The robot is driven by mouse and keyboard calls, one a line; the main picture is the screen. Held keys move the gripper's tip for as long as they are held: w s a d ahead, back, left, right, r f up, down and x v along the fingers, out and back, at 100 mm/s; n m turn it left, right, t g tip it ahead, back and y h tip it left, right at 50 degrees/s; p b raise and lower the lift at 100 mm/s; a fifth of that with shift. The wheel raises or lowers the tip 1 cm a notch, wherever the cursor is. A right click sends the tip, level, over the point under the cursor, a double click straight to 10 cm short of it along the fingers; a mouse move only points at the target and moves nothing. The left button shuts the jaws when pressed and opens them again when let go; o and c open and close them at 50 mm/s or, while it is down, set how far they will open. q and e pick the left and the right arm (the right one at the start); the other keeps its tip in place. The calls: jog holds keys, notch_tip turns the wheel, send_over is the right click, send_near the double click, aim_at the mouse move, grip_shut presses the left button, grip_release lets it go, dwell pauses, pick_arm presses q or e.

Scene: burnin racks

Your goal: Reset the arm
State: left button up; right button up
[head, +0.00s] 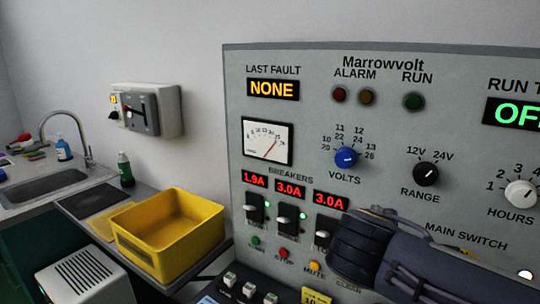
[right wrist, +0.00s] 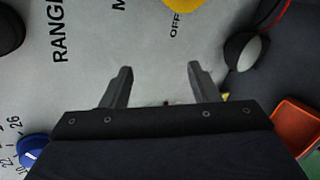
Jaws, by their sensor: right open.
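My right arm (head: 400,255) reaches across the lower right of the grey Marrowvolt panel (head: 290,140) in the head view and hides part of it, including part of the third breaker. In the right wrist view my right gripper (right wrist: 160,69) is open, with its two dark fingers apart and nothing between them. The panel face (right wrist: 140,30) lies beyond the fingers. A yellow part (right wrist: 188,4) above an OFF label is cut by the top edge. A blue knob (right wrist: 35,150) shows at lower left. My left gripper is in neither view.
Knobs for volts (head: 346,158), range (head: 426,174) and hours (head: 520,194) stick out of the panel. A yellow bin (head: 170,237) stands on the counter at left, near a sink (head: 45,190). An orange container (right wrist: 297,125) and a red cable (right wrist: 272,18) show in the wrist view.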

jog(key=s+d+f+m+g+y, duration=0.3)
jog(key=s+d+f+m, duration=0.1)
jog(key=s+f, duration=0.45)
jog(key=s+a+f+m+y, duration=0.5)
jog(key=s+f+m+y, duration=0.3)
jog(key=s+m, duration=0.2)
jog(key=shift+a+f+m+p, duration=0.3)
jog(key=shift+a+f+m, duration=0.05)
jog(key=shift+m, duration=0.55)
jog(key=shift+s, duration=0.1)
